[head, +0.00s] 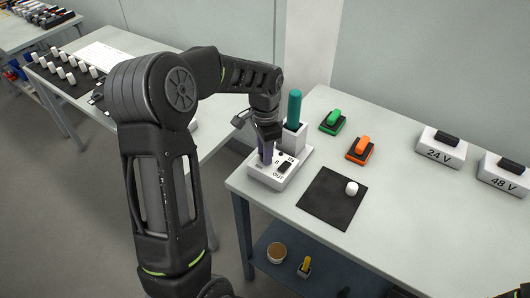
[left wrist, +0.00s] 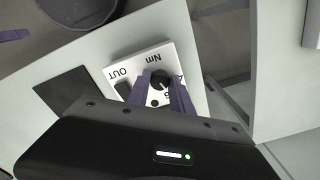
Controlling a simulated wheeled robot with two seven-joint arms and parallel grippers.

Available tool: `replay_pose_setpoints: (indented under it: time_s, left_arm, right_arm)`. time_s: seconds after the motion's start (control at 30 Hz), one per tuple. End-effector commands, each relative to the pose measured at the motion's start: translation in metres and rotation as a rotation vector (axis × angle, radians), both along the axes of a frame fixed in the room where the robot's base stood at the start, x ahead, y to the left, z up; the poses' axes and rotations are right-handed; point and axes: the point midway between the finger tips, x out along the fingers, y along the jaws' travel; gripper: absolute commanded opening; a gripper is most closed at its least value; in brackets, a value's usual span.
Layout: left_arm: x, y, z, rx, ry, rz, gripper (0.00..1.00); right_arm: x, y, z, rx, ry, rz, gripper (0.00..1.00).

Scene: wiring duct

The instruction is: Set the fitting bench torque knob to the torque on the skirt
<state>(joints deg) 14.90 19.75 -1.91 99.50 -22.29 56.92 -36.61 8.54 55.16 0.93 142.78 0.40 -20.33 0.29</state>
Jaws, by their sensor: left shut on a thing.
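The torque knob (left wrist: 161,80) is small, black and round, with a pale mark. It sits on a white box (head: 262,178) at the left end of the fitting bench (head: 410,198). The fingers hide the knob in the head view. I cannot make out a torque value on the skirt.
A teal-handled tool (head: 294,108) stands in a white holder close behind the gripper. Green (head: 333,120) and orange (head: 361,148) switches, a dark mat (head: 328,206) with a white cylinder (head: 352,188), and 24 V (head: 440,149) and 48 V (head: 503,176) boxes lie right. Bench front is clear.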

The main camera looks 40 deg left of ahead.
Motion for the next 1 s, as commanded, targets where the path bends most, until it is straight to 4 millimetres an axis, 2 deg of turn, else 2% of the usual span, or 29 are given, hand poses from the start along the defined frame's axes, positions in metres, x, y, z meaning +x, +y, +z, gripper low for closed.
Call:
replay_pose_setpoints:
  time_s: [0.2, 0.43, 1.0]
  left_arm:
    - [0.0011, 0.0005, 0.0008, 0.001, -0.004, -0.171, 0.00]
    - [0.0013, 0.0005, 0.0010, 0.001, -0.004, -0.284, 0.00]
    - [0.0016, 0.0004, 0.0013, 0.001, -0.005, -0.325, 0.00]
  right_arm:
    - [0.0002, 0.0001, -0.0013, 0.001, 0.000, 0.000, 0.36]
    - [0.0003, 0.0002, -0.0017, 0.001, -0.001, 0.000, 0.36]
    - [0.0003, 0.0001, -0.0019, 0.001, -0.001, 0.000, 0.36]
